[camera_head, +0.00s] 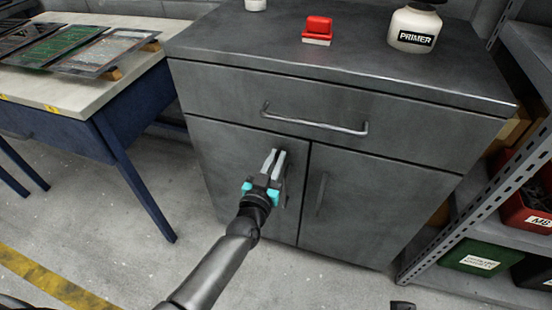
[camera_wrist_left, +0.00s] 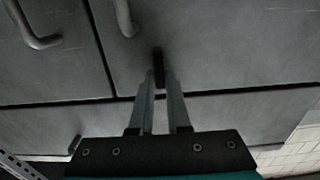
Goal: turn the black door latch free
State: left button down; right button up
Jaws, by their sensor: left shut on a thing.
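The black door latch (camera_wrist_left: 158,58) is a small dark upright piece on the left door of the grey cabinet, close to the door's top edge. In the left wrist view it sits between the fingertips of my left gripper (camera_wrist_left: 159,76), which is shut on it. In the head view my left gripper (camera_head: 274,155) is in front of the left door (camera_head: 225,160), below the drawer, and its fingers hide the latch. The doors look shut, with a thin seam between them. My right gripper is not clearly in view.
The drawer handle (camera_head: 315,121) runs above the doors. The right door handle (camera_head: 321,193) is beside the seam; the left one is partly behind my gripper. A blue-legged table (camera_head: 125,155) stands left, shelving (camera_head: 465,190) right. A primer bottle (camera_head: 414,28) and red-topped block (camera_head: 318,28) stand on the cabinet.

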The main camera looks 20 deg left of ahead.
pick_arm(q)
jog(key=shift+a+n, duration=0.1)
jog(key=shift+n, duration=0.3)
pick_arm(e)
jog(key=shift+f, duration=0.1)
pick_arm(q)
jog(key=n, duration=0.5)
jog(key=shift+a+f+n, duration=0.1)
jog(key=shift+a+n, duration=0.15)
jog(key=shift+n, duration=0.05)
jog(key=shift+a+f+n+b, duration=0.15)
jog(key=shift+n+b, duration=0.1)
jog(key=shift+n, duration=1.45)
jog(key=shift+f+n+b, duration=0.15)
jog(key=shift+n+b, duration=0.05)
jog(key=shift+n, duration=1.5)
jog(key=shift+a+f+n+b, duration=0.15)
jog(key=shift+n+b, duration=0.1)
jog(key=shift+n, duration=1.45)
pick_arm(e)
jog(key=shift+r, duration=1.55)
